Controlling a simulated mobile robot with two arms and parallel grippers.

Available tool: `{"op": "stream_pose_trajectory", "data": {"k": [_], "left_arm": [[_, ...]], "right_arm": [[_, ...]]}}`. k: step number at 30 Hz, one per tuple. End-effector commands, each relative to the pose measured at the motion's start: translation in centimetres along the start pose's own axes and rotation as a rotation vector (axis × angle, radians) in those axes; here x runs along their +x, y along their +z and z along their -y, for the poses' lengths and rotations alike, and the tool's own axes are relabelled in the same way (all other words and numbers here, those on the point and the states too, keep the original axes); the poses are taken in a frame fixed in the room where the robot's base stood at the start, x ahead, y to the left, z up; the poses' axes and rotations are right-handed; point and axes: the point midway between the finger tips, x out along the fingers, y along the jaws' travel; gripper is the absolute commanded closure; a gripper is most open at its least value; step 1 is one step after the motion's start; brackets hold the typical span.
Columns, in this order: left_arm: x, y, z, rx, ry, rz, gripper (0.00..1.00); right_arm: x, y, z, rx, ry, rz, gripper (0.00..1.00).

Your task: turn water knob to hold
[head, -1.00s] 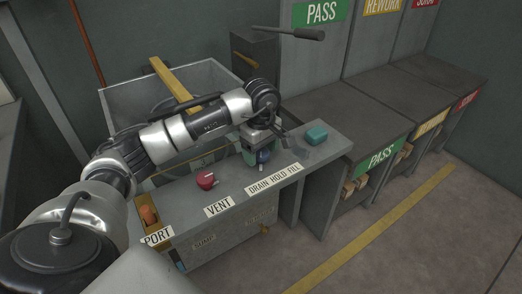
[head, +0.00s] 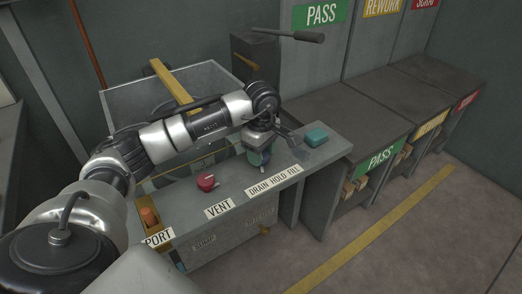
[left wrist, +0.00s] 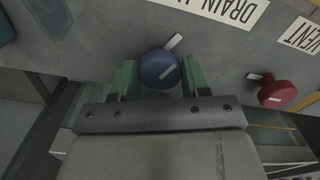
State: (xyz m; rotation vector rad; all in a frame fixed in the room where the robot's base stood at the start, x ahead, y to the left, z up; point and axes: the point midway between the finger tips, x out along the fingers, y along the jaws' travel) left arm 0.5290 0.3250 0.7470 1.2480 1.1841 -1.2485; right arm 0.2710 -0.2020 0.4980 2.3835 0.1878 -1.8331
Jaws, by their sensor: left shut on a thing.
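The blue water knob (left wrist: 158,66) sits between the green fingers of my left gripper (left wrist: 160,78) in the left wrist view. A white mark shows on its face and another white bar at its upper edge. My left gripper (head: 257,153) is shut on the knob, seen from above at the bench panel in the head view. There the gripper and wrist hide most of the knob. The DRAIN HOLD FILL label (head: 273,180) lies in front of it; which word the knob points to I cannot tell. My right gripper is not in view.
A red knob (head: 206,181) stands by the VENT label (head: 219,207). A teal block (head: 316,136) lies to the right on the panel. An orange piece (head: 148,216) is at PORT. A grey tank (head: 218,72) with a yellow bar stands behind.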

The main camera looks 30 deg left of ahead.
Motion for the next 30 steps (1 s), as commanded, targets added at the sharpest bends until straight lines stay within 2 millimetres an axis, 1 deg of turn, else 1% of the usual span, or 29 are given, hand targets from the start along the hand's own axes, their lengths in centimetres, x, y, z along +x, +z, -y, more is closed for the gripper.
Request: {"op": "stream_pose_trajectory", "data": {"k": [6, 15, 22, 30], "left_arm": [[-0.2, -0.1, 0.0, -0.165, 0.001, 0.000, 0.78], [-0.2, -0.1, 0.0, -0.352, 0.001, 0.001, 0.78], [-0.1, 0.0, 0.0, -0.428, 0.001, 0.000, 0.78], [-0.1, 0.0, 0.0, -0.448, 0.001, 0.000, 0.78]], "right_arm": [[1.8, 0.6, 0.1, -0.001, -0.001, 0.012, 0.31], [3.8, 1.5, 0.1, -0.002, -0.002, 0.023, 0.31], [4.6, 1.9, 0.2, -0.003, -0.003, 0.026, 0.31], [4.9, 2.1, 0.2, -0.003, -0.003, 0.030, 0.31]]}}
